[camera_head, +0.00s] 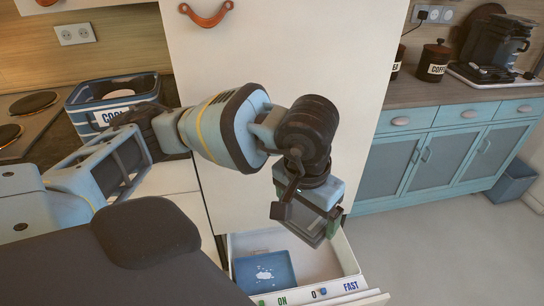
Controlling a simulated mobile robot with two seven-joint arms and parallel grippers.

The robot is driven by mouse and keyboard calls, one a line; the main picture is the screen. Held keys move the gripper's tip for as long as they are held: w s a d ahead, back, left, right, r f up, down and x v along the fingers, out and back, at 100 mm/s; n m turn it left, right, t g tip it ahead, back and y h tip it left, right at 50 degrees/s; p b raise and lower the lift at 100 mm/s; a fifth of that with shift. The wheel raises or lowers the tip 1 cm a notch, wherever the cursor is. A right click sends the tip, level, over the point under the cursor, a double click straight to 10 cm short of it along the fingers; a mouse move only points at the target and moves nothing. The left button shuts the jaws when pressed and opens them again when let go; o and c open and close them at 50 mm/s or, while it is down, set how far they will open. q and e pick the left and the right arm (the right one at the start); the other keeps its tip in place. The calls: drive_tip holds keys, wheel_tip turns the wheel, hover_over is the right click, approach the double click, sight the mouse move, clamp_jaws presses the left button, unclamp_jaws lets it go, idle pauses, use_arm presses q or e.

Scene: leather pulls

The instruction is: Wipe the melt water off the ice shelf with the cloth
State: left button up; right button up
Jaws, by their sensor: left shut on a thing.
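My left gripper (318,228) points down above the right part of an open white drawer-like shelf (352,285), low in front of the tall cream cabinet. A blue flat patch or tray (265,270) with white spots lies in the left part of the shelf; I cannot tell whether the spots are water or ice. The cloth looks apart from the patch, higher and to its right. My right gripper is not in view.
The tall cream door (270,75) with a leather pull (206,15) stands close behind my arm. A blue basket (115,95) sits on the left counter beside the hob (34,103). Blue cabinets (440,158) line the right. The floor (450,245) there is clear.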

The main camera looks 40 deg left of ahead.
use_arm(q)
drive_tip(key=shift+d, duration=0.1)
drive_tip(key=w+a+f+n+g+b, duration=0.1)
drive_tip(key=a+f+n+b, duration=0.5)
drive_tip(key=f, duration=1.2)
drive_tip(key=w+a+f+n+b, duration=0.3)
drive_tip(key=a+f+n+b, duration=0.4)
drive_tip(key=f+n+b, duration=0.6)
drive_tip(key=w+a+f+n+g+b, duration=0.1)
drive_tip(key=a+f+n+b, duration=0.6)
drive_tip(key=f, duration=1.6)
drive_tip(key=n+b, duration=0.2)
drive_tip(key=b, duration=0.2)
drive_tip(key=shift+w+a+f+n+g+y, duration=0.25)
drive_tip(key=shift+w+f+n+g+y, duration=0.05)
drive_tip(key=shift+w+f+n+y, duration=0.1)
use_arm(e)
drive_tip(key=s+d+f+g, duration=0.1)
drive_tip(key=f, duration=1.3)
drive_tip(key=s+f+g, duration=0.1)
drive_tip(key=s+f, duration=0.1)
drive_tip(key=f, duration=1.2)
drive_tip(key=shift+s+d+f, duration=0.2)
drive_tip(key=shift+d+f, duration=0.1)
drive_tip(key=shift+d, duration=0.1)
